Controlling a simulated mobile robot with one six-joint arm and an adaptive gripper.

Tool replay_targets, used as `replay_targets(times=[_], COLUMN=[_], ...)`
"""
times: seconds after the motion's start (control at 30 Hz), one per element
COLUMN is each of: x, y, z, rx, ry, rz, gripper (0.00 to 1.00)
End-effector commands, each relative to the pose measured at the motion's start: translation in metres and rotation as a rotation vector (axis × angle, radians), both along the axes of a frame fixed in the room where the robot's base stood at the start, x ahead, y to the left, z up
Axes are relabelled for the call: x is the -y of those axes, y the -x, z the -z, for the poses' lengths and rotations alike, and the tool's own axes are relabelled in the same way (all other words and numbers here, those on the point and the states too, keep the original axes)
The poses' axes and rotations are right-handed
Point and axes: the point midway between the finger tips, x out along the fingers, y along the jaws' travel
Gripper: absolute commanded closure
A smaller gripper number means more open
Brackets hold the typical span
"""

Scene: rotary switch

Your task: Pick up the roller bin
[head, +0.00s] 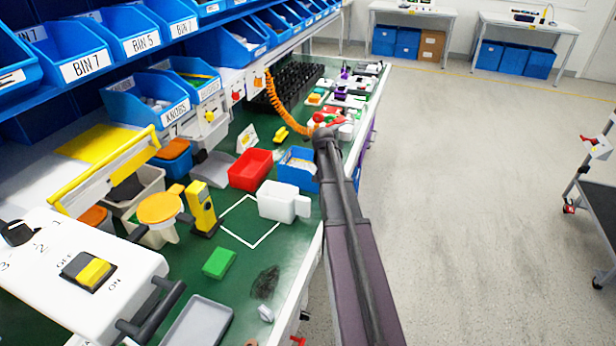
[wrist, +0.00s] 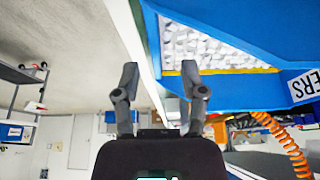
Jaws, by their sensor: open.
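A blue bin (wrist: 270,25) with small pale pieces in it fills the upper right of the wrist view. Its white label is cut off and shows only "ERS", so the full word cannot be read. A small blue bin (head: 304,181) with pale contents stands near the right edge of the green bench in the head view, partly behind my arm; it looks like the same one. My gripper (wrist: 160,80) is open and empty. Its right finger overlaps the bin's near side in the picture; its left finger is over the bench edge and floor. Contact cannot be told. My fingers are hidden in the head view.
An orange coiled cord (head: 282,105) hangs behind. A blue shelf of labelled bins (head: 137,35) overhangs the bench.

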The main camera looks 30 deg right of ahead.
Motion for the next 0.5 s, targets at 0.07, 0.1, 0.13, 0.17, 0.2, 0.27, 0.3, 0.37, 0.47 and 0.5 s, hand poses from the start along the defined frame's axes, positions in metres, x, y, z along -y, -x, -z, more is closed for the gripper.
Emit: replay_targets(times=[0.07,0.1,0.13,0.17,0.2,0.27,0.3,0.37,0.47,0.5], x=[0.003,0.005,0.006,0.007,0.009,0.011,0.013,0.014,0.016,0.016], y=[-0.001,-0.001,-0.001,-0.001,-0.001,-0.002,-0.003,-0.004,-0.005,-0.005], z=[0.01,0.013,0.016,0.018,0.021,0.026,0.028,0.032,0.036,0.037], rx=[0.0,0.0,0.0,0.0,0.0,0.0,0.0,0.0,0.0,0.0], ry=[0.0,0.0,0.0,0.0,0.0,0.0,0.0,0.0,0.0,0.0], rz=[0.001,0.001,0.001,0.001,0.001,0.001,0.001,0.001,0.001,0.001], gripper=[0.46,0.46,0.46,0.46,0.46,0.46,0.46,0.46,0.46,0.46])
